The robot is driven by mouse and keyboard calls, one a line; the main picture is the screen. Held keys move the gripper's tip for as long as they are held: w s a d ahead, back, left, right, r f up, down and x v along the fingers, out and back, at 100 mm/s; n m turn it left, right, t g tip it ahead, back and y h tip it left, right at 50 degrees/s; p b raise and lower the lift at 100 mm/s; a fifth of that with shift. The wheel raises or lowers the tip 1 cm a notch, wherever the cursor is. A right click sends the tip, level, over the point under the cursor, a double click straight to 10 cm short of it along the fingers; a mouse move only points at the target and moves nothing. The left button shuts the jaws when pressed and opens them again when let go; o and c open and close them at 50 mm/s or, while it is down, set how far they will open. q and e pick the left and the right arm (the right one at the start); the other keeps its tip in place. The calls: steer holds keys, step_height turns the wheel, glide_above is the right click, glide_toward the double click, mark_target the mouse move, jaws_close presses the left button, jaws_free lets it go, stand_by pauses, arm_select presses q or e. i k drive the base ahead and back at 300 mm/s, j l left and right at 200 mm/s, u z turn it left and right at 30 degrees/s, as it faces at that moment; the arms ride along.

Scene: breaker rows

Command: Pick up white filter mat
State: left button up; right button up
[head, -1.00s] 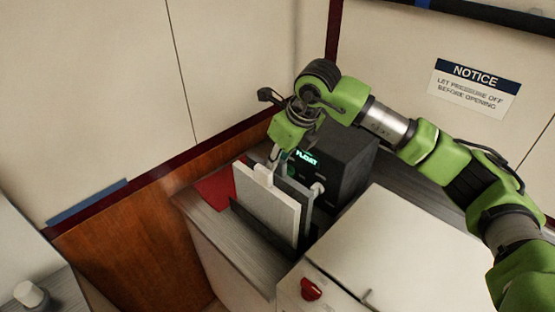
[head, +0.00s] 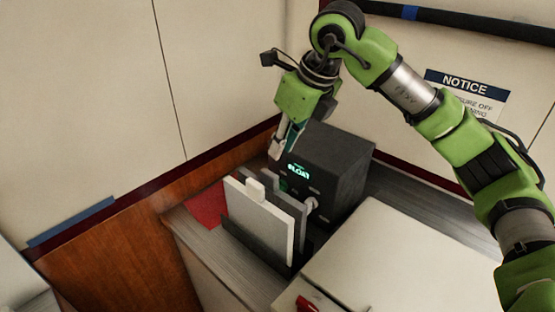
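A white flat panel (head: 258,220), which looks like the white filter mat, stands upright in a dark rack (head: 231,232) on the counter. A small white tab (head: 255,189) sticks up from its top edge. A darker grey panel (head: 287,204) stands right behind it. My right gripper (head: 279,149) hangs above and behind the white panel, pointing down and apart from it. Nothing shows held in it. Its fingers overlap from this angle, so I cannot tell how wide they are. My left gripper is not in view.
A black box (head: 338,170) with a lit green display stands right behind the rack. A red flat piece (head: 207,206) lies left of it. Walls close the corner behind.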

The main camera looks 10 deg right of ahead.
mark_target(248, 208)
steer(key=k+j, duration=0.2)
steer(key=k, duration=0.3)
steer(key=k+j, duration=0.2)
steer(key=k, duration=0.25)
steer(key=k+j, duration=0.15)
steer(key=k, duration=0.35)
